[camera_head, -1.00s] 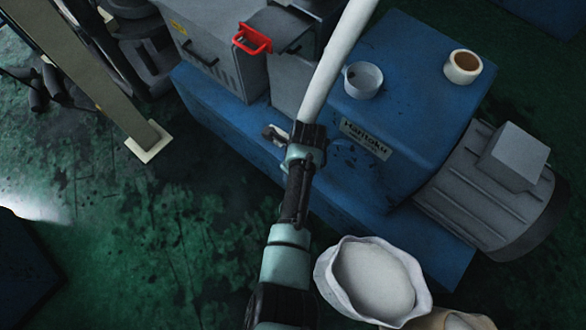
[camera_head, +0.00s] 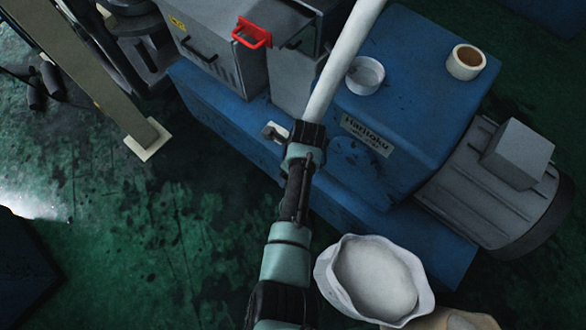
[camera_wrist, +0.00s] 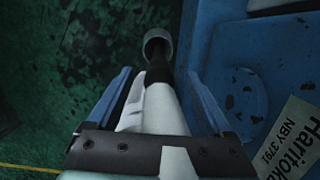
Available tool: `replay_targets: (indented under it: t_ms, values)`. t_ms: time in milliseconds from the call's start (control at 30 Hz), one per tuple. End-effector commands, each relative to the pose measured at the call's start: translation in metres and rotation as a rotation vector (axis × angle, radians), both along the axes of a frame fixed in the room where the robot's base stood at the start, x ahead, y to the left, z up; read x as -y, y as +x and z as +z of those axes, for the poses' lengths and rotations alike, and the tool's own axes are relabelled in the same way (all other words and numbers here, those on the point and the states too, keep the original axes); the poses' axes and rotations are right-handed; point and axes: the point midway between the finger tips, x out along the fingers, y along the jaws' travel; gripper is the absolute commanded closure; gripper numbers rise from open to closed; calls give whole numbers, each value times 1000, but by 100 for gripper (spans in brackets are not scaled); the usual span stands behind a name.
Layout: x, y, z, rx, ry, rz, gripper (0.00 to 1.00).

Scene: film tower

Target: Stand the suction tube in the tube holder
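A long white tube, which I take as the suction tube (camera_head: 340,62), runs from my gripper (camera_head: 306,134) to the top edge in the head view and grows wider upward. In the wrist view my gripper (camera_wrist: 160,98) has its two blue-grey fingers on either side of the white tube (camera_wrist: 164,112). A dark narrower part leads beyond them to a round grey piece (camera_wrist: 158,42); I cannot tell if that belongs to the tube. A small pale metal bracket (camera_head: 273,132) shows on the blue machine's side beside my gripper. I cannot identify the tube holder for certain.
Grey cabinets and a red handle (camera_head: 251,33) lie behind. A white wavy-rimmed vessel (camera_head: 327,277) is below.

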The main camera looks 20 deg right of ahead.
Motion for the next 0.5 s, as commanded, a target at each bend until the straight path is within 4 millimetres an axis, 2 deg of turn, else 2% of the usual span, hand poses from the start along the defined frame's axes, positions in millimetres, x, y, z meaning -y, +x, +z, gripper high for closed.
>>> replay_targets:
  t_ms: [267,367,500]
  values:
    - [0,-2,0,-5,0,0,16]
    - [1,-3,8,-3,-1,0,16]
    - [3,-5,30,0,-1,0,16]
